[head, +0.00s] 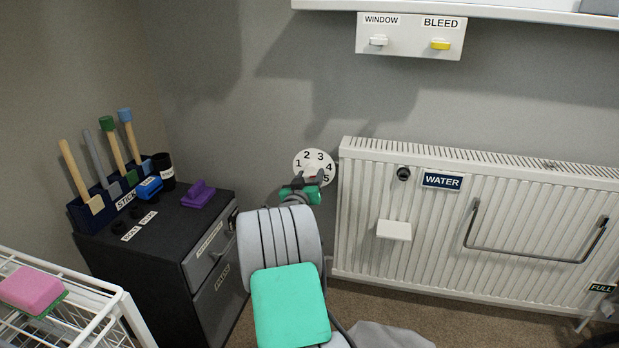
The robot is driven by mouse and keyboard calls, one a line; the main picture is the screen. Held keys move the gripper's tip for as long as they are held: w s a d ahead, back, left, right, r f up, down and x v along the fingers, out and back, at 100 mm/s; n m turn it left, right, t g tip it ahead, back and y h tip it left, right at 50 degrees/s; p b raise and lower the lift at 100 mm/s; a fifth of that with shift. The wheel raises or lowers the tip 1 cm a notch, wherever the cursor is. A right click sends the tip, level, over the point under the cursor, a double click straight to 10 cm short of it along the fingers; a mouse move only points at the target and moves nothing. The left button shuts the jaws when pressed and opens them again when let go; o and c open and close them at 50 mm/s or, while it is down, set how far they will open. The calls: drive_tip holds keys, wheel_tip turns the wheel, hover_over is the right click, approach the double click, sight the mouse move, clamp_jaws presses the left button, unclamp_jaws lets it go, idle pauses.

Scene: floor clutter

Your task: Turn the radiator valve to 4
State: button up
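The radiator valve's round white dial (307,160) is on the grey wall just left of the radiator (375,235). The numbers 1 to 5 run clockwise around it, with 4 at the right and 5 at the lower right. My gripper (309,178) is at the lower part of the dial, with its two dark fingertips apart. A small reddish spot shows between them. The gripper hides the lower dial and most of any knob, so I cannot tell whether the fingers touch it or which number it points to.
A dark cabinet (165,240) with a tool rack and a purple object (198,194) stands left of my arm. A white wire rack (100,300) with a pink sponge (30,288) is at lower left. A panel with WINDOW and BLEED switches (410,48) hangs above.

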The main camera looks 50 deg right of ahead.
drive_tip(key=o, duration=0.4)
drive_tip(key=p+v, duration=0.1)
drive_tip(key=v, duration=0.6)
drive_tip(key=shift+s+a+p, duration=0.2)
drive_tip(key=shift+a+p, duration=0.2)
